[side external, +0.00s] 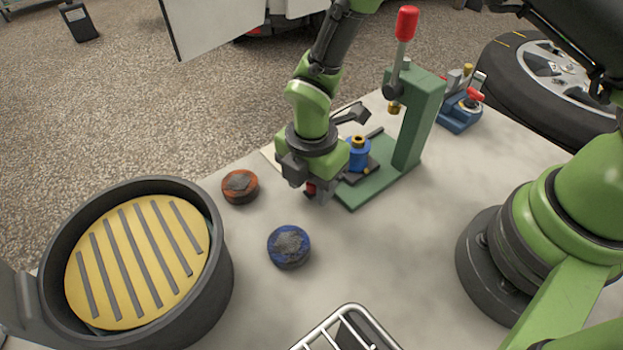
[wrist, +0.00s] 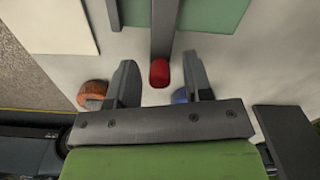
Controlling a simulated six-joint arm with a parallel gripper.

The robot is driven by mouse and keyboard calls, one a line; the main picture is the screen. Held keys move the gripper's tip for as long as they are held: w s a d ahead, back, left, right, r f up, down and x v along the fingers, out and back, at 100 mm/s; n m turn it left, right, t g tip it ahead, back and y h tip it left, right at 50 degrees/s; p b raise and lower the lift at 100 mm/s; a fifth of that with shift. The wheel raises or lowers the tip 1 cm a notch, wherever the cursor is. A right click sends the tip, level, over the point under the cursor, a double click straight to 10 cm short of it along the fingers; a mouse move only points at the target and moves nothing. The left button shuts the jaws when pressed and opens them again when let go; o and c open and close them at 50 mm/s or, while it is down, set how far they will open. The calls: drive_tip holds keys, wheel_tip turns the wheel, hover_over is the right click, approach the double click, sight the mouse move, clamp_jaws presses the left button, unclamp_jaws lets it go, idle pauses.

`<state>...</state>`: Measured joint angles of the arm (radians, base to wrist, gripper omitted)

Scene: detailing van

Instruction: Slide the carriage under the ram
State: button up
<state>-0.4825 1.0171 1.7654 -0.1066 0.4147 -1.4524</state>
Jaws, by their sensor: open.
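The green press (side external: 424,118) stands on the worktop with its red-topped lever (side external: 406,25) up. Its brass-tipped ram (side external: 394,107) hangs over the green base (side external: 385,185). The carriage (side external: 362,172) is a dark slide on the base and bears a blue cylinder (side external: 358,158) with a brass top. The cylinder stands to the left of the ram, not beneath it. A dark bar (wrist: 163,28) ends in a red knob (wrist: 159,73). My gripper (side external: 314,192) is open, its fingers (wrist: 160,82) on either side of the knob with gaps. My wrist hides part of the carriage in the side view.
An orange-rimmed round pad (side external: 240,186) and a blue round pad (side external: 289,246) lie left of and in front of my gripper. A large bucket with a yellow slotted insert (side external: 140,262) stands at left. A wire rack (side external: 345,330) is in front. A blue clamp-like tool (side external: 460,108) is behind the press.

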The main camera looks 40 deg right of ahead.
clamp_jaws()
drive_tip(key=shift+w+d, duration=0.1)
drive_tip(key=shift+d, duration=1.9)
unclamp_jaws()
drive_tip(key=shift+a, duration=0.1)
